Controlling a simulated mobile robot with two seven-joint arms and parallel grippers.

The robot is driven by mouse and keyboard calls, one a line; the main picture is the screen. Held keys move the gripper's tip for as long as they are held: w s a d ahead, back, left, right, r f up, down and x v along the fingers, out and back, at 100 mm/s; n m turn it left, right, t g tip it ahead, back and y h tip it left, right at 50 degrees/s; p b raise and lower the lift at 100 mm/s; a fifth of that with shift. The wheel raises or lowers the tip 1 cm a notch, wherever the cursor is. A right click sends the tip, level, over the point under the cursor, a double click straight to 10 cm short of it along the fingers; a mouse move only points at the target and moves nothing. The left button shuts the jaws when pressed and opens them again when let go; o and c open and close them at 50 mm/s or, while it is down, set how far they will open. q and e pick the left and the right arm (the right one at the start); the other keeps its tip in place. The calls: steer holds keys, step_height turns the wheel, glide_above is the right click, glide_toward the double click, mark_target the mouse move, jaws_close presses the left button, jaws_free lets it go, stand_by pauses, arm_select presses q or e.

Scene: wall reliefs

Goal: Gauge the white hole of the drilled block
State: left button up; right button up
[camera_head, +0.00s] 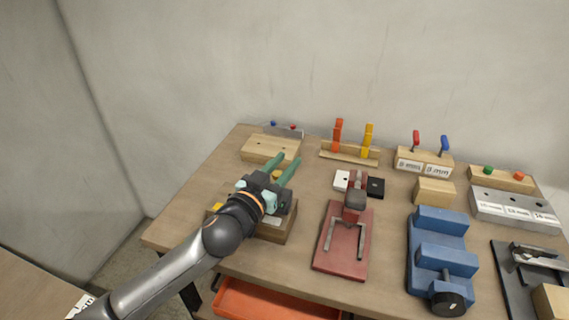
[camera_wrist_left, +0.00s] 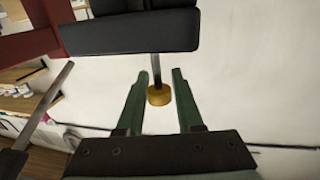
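My left gripper (camera_head: 283,170) is above the left part of the table. Its two green fingers are open and point toward the back. A yellow knob (camera_head: 276,174) shows between them. In the left wrist view, a yellow disc (camera_wrist_left: 160,95) on a thin dark rod stands between the open fingers (camera_wrist_left: 162,78), with gaps on both sides. A wooden block with dark holes (camera_head: 270,148) lies at the back left. Another wooden block (camera_head: 275,236) is partly hidden under my gripper. I cannot tell which is the drilled block, and no white hole shows clearly. My right gripper is not in view.
A red fixture (camera_head: 342,262) stands mid-table, with small white (camera_head: 341,180) and black (camera_head: 376,187) blocks behind it. A blue vise (camera_head: 421,261) is to its right. A wooden rack (camera_head: 349,154) holds orange and yellow upright pieces. An orange drawer (camera_head: 270,301) is below the front edge.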

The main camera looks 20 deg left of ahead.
arm_select(q)
steer(key=o, duration=0.3)
steer(key=b+v, duration=0.1)
steer(key=v, duration=1.1)
steer(key=shift+s, duration=0.25)
